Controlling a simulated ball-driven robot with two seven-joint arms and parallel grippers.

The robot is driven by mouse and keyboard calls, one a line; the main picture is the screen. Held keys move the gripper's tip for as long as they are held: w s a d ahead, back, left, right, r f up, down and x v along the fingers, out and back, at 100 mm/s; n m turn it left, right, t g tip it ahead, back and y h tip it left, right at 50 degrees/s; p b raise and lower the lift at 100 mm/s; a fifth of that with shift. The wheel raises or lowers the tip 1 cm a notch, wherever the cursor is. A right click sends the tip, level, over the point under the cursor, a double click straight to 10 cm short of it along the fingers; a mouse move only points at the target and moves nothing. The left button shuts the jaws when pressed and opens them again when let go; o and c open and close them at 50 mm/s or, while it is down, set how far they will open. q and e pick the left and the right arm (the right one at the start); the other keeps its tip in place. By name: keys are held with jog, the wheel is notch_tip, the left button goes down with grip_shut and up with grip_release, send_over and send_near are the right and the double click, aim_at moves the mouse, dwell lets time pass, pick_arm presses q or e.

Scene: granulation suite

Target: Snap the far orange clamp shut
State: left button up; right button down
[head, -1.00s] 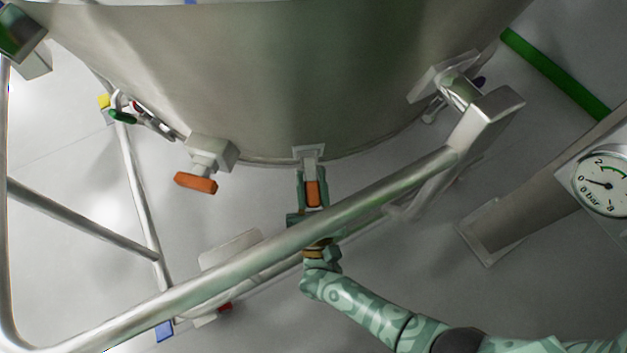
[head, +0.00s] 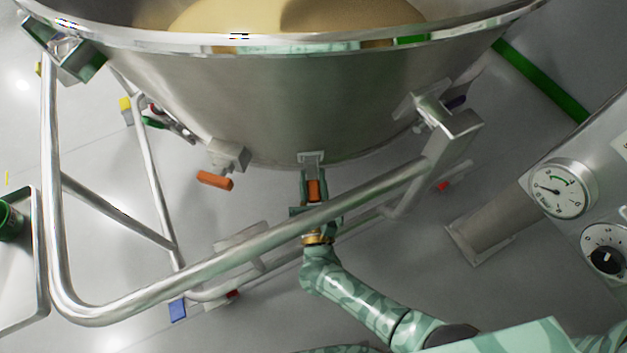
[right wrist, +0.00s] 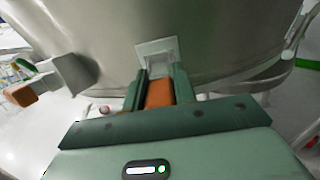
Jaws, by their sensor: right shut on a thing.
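Two orange clamps show on the lower side of the big steel bowl (head: 290,105). One orange clamp (head: 314,191) hangs from a bracket at the bowl's lower middle. My right gripper (head: 313,183) is shut on its handle, one finger on each side. In the right wrist view the orange handle (right wrist: 160,93) lies between the green fingers, below a pale steel bracket (right wrist: 158,52). The other orange clamp (head: 214,180) sticks out from a block to the left, apart from my gripper; it also shows in the right wrist view (right wrist: 20,94). My left gripper is not in view.
A steel tube frame (head: 250,240) runs in front of the bowl, passing over my right wrist. A gauge panel (head: 605,190) stands at the right, with a steel post (head: 490,225) beside it. Pale powder (head: 230,18) lies in the bowl.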

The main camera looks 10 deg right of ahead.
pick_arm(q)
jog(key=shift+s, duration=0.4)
pick_arm(e)
jog(key=c, duration=1.1)
grip_release()
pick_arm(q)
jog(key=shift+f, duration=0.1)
